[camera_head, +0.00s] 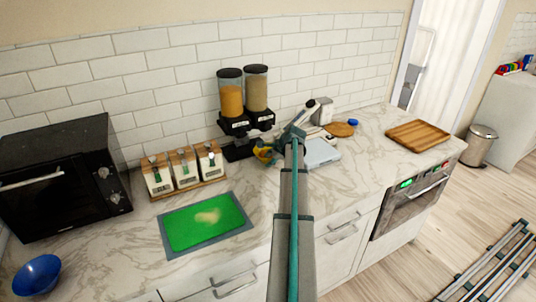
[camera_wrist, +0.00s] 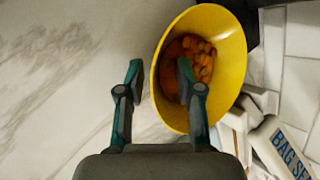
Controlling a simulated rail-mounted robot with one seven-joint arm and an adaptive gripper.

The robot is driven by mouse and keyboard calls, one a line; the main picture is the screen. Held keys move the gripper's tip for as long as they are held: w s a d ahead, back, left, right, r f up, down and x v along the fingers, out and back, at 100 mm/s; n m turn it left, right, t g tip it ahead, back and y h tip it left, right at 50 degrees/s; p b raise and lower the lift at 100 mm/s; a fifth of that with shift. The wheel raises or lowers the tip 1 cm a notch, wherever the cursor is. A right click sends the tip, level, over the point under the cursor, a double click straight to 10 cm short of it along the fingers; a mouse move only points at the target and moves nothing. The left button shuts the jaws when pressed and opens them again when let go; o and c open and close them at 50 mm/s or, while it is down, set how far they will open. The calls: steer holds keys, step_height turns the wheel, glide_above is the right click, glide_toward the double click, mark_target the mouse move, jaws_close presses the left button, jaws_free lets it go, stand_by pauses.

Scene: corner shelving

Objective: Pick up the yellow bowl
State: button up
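The yellow bowl (camera_wrist: 230,45) fills the upper right of the wrist view and has orange pieces in it. In the head view the yellow bowl (camera_head: 262,156) is small and partly hidden by my arm, on the counter near the dispensers. My gripper (camera_wrist: 158,78) is open at the bowl's left rim. Its right finger overlaps the bowl's inside and its left finger is outside, with a gap to the wall. I cannot tell whether the right finger touches the bowl. In the head view my gripper (camera_head: 270,150) is beside the bowl.
Two dispensers (camera_head: 244,95) stand behind the bowl. White canisters (camera_head: 184,168), a green mat (camera_head: 206,224), a black microwave (camera_head: 62,178) and a blue bowl (camera_head: 37,274) are to the left. A wooden tray (camera_head: 418,135) is at the right. A labelled white box (camera_wrist: 285,150) is close to the bowl.

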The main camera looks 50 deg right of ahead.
steer(key=shift+w+f, duration=0.15)
steer(key=shift+f, duration=0.05)
jaws_close()
steer(key=shift+r+b, duration=0.1)
steer(key=shift+b, duration=0.2)
